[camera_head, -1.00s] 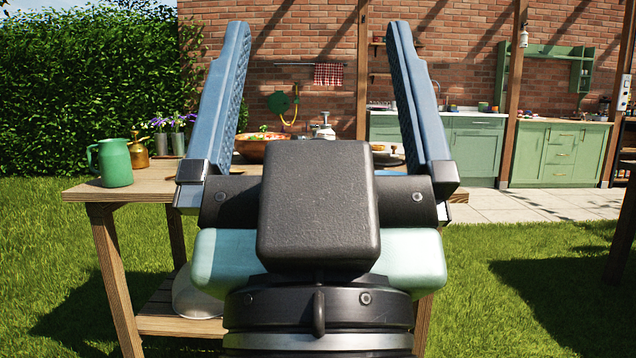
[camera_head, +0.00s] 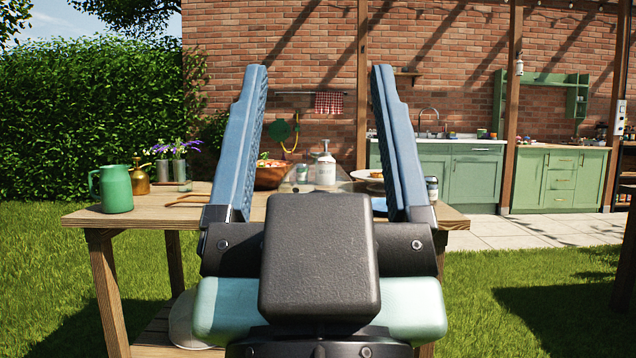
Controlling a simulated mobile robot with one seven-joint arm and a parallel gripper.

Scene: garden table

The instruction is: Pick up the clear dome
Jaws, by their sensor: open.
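A clear, see-through dome (camera_head: 290,181) appears to stand on the wooden table, seen between my fingers. Its sloping sides are faint, and its lower part is hidden behind my gripper's dark body. A white pump bottle (camera_head: 326,171) shows in the same spot; I cannot tell whether it is behind the dome or under it. My gripper (camera_head: 319,72) is open and empty. Its two blue padded fingers stand wide apart, left and right of the dome in the picture; the depth between them and the dome is unclear.
On the table (camera_head: 150,208) stand a green mug (camera_head: 115,190), a brass can (camera_head: 139,178) and purple flowers (camera_head: 180,150) at left. A wooden bowl (camera_head: 268,177) is behind the left finger; a plate (camera_head: 367,175) and a can (camera_head: 432,188) are at right. A pale rounded object (camera_head: 183,318) is on the lower shelf.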

